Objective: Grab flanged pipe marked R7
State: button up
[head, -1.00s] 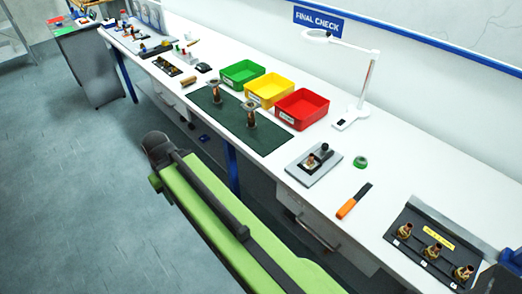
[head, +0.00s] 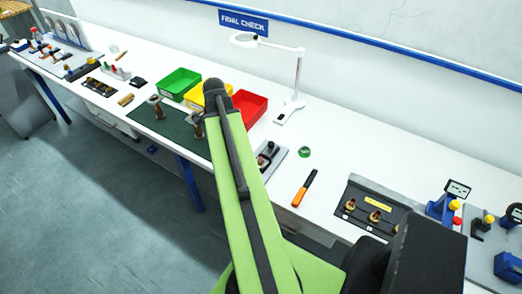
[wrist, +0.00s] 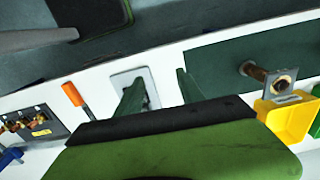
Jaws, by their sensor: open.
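Two flanged pipes, coppery with pale flanges, stand on the dark green mat (head: 142,121) in the head view, one at the left (head: 157,106) and one at the right (head: 198,126). I cannot read a marking such as R7 on either. The wrist view shows one flanged pipe (wrist: 257,72) on the mat (wrist: 215,56), with its flange towards the camera. My gripper (wrist: 160,76) is open and empty, left of that pipe in the wrist view, over the bench near the grey plate. In the head view my arm hides the gripper and part of the mat.
Green (head: 180,83), yellow (head: 199,92) and red (head: 250,105) trays stand behind the mat. A lamp (head: 298,75), grey plate (head: 278,168), green tape roll (head: 304,152), orange-handled tool (head: 301,194) and black fixture with brass fittings (head: 352,186) lie to the right.

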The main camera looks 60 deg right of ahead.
aim_at(261, 155)
jog(key=s+d+r+m+p, duration=0.35)
jog(key=s+d+m, duration=0.25)
jog(key=s+d, duration=0.5)
jog(key=f+b, duration=0.5)
jog(key=b, duration=0.1)
jog(key=f+b, duration=1.2)
jog(key=b, duration=0.1)
jog(key=shift+w+a, duration=0.15)
jog(key=shift+a, duration=0.25)
jog(key=shift+r, duration=0.15)
grip_shut()
